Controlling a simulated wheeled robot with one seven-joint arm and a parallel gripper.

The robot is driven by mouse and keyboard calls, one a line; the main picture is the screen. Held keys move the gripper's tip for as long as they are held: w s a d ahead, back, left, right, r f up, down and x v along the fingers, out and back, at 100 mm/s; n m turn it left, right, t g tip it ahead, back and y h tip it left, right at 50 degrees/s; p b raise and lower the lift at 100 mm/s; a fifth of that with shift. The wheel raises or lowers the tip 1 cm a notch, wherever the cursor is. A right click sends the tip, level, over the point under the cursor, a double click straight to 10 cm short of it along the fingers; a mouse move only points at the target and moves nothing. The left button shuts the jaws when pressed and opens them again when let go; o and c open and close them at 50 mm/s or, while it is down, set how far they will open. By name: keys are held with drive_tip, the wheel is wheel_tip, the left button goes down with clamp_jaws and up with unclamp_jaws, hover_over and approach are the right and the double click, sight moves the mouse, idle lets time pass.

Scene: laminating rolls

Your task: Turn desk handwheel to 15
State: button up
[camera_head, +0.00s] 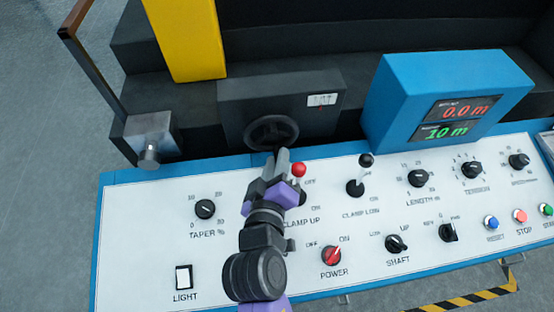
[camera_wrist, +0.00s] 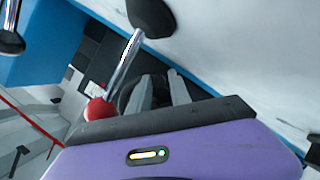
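The black handwheel (camera_head: 271,131) is mounted on the front of a dark grey box (camera_head: 240,92) behind the control panel. A small white label (camera_head: 322,100) with a red mark below it is on that box; its text is too small to read. My gripper (camera_head: 282,157) reaches over the panel, its fingertips at the wheel's lower edge in the head view; I cannot tell whether they touch it. In the wrist view the dark curved wheel (camera_wrist: 128,90) shows partly behind the grey fingers (camera_wrist: 178,88). The finger gap is unclear.
A red-knobbed lever (camera_head: 299,170) stands close to the right of my gripper; its red ball (camera_wrist: 99,108) is near in the wrist view. A second lever (camera_head: 361,175) has a black knob. The blue display box (camera_head: 395,85) reads 0.0 m and 10 m. The white panel (camera_head: 140,230) carries several knobs.

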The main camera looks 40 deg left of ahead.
clamp_jaws()
drive_tip(key=shift+s+a+m+p, duration=0.1)
drive_tip(key=shift+s+m+p, duration=0.05)
drive_tip(key=shift+m+p, duration=0.3)
drive_tip(key=shift+s+a+f+m+g+y, duration=0.15)
drive_tip(key=shift+s+m+g+y, duration=0.15)
drive_tip(key=shift+m+g, duration=0.2)
unclamp_jaws()
